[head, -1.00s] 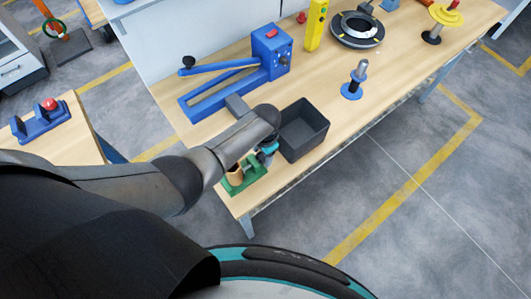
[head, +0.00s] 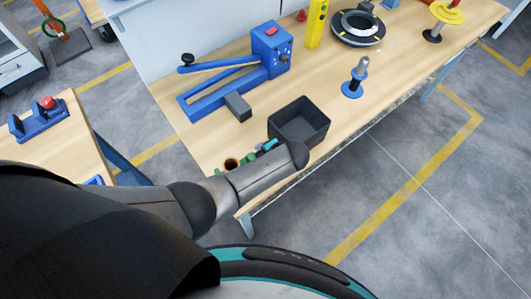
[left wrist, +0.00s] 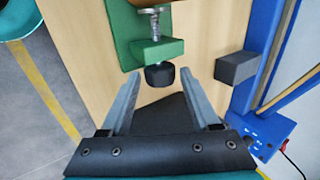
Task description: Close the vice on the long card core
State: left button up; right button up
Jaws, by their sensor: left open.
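The green vice (head: 247,158) stands near the front left of the bench, mostly hidden behind my left arm in the head view. The brown card core (head: 231,164) sits upright at it, and only its top end shows. In the left wrist view the green vice (left wrist: 150,50) shows at the top, with its metal screw and black knob (left wrist: 160,76). My left gripper (left wrist: 160,70) is open, its fingers on either side of the knob with gaps; I see no grip on it. My right gripper is not in view.
A dark open bin (head: 300,122) stands beside my left wrist. A grey block (head: 238,106) and the blue lever device (head: 220,85) lie behind. A blue spindle (head: 352,88) stands to the right. The bench between the bin and spindle is clear.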

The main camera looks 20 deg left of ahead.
pick_arm(q)
jog(key=shift+s+t+y, duration=0.1)
jog(key=shift+t+y, duration=0.3)
jog(key=c, duration=0.8)
jog(key=shift+a+r+g+h+p, duration=0.25)
jog(key=shift+g+h+p, duration=0.3)
jog(key=shift+p, duration=0.35)
jog(key=shift+w+a+f+g+h, duration=0.1)
jog(key=shift+w+g+h, duration=0.2)
jog(key=shift+g+h, duration=0.25)
jog(key=shift+h, duration=0.4)
jog(key=shift+w, duration=0.1)
